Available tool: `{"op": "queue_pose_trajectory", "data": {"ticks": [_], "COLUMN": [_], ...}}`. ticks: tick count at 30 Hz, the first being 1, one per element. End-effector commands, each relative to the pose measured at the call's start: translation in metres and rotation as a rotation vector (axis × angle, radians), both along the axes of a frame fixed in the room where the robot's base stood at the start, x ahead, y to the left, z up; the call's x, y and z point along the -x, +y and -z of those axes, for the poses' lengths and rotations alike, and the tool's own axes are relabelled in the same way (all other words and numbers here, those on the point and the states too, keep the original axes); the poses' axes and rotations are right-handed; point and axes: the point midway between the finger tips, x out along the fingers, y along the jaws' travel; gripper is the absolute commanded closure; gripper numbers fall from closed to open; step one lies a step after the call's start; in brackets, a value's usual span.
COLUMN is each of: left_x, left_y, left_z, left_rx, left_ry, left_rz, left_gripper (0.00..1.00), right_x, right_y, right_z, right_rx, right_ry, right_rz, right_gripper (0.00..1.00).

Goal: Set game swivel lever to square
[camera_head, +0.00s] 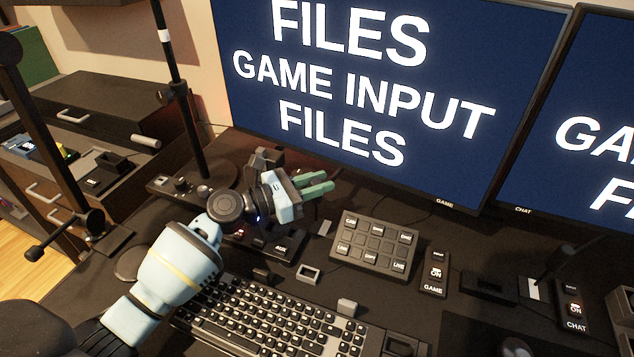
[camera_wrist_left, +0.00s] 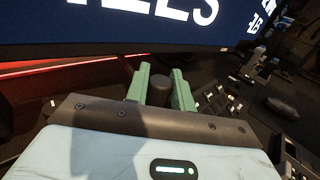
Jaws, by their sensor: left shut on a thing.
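My left gripper (camera_head: 322,184) reaches in from the left to just below the large monitor, with its green fingers pointing right. In the left wrist view the two green fingers (camera_wrist_left: 162,92) stand on either side of a dark, rounded knob (camera_wrist_left: 162,91) and are shut on it. I cannot tell from the pictures whether this knob belongs to the game swivel lever. In the head view I cannot make the knob out, and no square mark shows. My right gripper is not in view.
The monitor (camera_head: 360,90) stands close behind the gripper. A button pad (camera_head: 373,262), a GAME switch box (camera_head: 434,273) and a keyboard (camera_head: 270,318) lie in front and to the right. A black pole (camera_head: 185,110) rises at the left. The AUX box (camera_head: 277,243) sits below the wrist.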

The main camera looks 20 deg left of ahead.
Motion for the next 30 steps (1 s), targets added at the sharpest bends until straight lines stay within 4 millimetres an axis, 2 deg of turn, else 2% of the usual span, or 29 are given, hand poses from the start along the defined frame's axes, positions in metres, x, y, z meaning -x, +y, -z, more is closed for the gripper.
{"op": "queue_pose_trajectory", "data": {"ticks": [5,11,15,21,29,30], "left_x": [0.001,0.002,0.003,0.004,0.004,0.004], "left_y": [-0.003,-0.014,-0.020,-0.024,-0.025,-0.025], "left_z": [-0.002,-0.007,-0.005,-0.001,0.001,0.001], "left_rx": [0.002,0.004,0.003,-0.001,-0.001,-0.001], "left_ry": [0.001,-0.002,-0.001,-0.001,0.000,0.000], "left_rz": [-0.014,-0.078,-0.126,-0.157,-0.156,-0.156], "left_gripper": [1.00,1.00,1.00,1.00,1.00,0.73], "right_x": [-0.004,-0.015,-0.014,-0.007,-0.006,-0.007], "right_y": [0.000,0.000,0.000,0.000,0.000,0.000], "right_z": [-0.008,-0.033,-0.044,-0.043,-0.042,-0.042], "right_rx": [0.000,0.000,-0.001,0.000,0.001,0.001], "right_ry": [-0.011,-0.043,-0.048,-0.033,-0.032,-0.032], "right_rz": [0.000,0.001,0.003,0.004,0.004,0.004], "right_gripper": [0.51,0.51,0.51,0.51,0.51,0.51]}}
